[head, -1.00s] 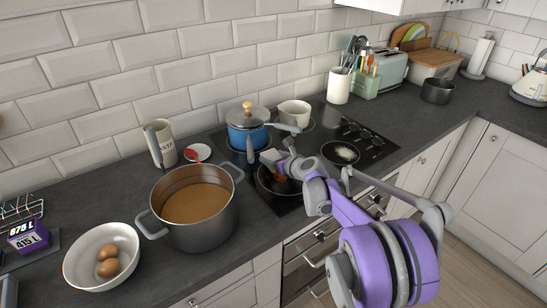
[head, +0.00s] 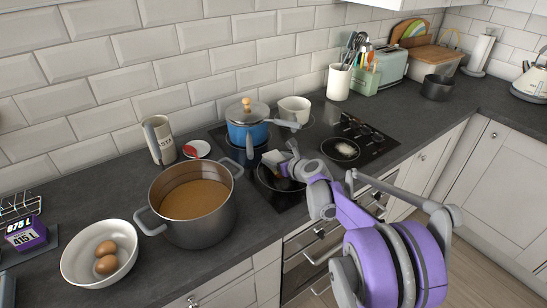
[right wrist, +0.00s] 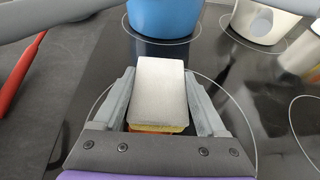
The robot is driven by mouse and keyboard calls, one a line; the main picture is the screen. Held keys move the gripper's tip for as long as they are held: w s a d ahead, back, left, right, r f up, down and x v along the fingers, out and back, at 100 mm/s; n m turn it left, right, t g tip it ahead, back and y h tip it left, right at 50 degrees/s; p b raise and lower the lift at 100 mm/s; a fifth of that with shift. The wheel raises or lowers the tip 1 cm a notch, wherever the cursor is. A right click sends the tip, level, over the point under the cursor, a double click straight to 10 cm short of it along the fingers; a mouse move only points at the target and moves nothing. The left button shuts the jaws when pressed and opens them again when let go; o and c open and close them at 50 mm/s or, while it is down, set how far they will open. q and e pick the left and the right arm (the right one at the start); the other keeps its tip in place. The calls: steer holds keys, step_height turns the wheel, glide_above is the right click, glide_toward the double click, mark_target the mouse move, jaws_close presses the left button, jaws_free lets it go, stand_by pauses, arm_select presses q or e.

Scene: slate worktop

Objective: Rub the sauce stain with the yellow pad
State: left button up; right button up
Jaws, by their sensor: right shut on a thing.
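My right gripper (head: 281,163) is over the front left part of the black glass hob. It is shut on the yellow pad (right wrist: 158,85), a block with a pale grey upper side and a thin yellow layer below; the pad's pale side also shows in the head view (head: 274,157). In the right wrist view, a little orange-red sauce stain (right wrist: 153,132) shows at the pad's near edge. The rest of the stain is hidden by the pad and gripper. I cannot tell whether the pad touches the glass. My left gripper is not in view.
A blue lidded pot (head: 246,133) stands just behind the gripper, beside a cream pot (head: 294,110). A large pot of brown liquid (head: 222,218) stands left of the hob. A white patch (head: 343,149) lies on the hob's right side.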

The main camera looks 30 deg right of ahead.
steer(key=shift+s+d, duration=0.2)
steer(key=shift+s, duration=3.15)
steer(key=shift+w+a+f+b, duration=0.15)
steer(key=shift+w+b, duration=0.3)
steer(key=shift+w, duration=1.55)
steer(key=shift+w+a, duration=0.15)
steer(key=shift+w, duration=2)
steer(key=shift+r+p, duration=1.7)
steer(key=shift+r, duration=1.4)
steer(key=shift+r, duration=0.1)
steer(key=shift+r+p, duration=0.75)
steer(key=shift+r, duration=0.7)
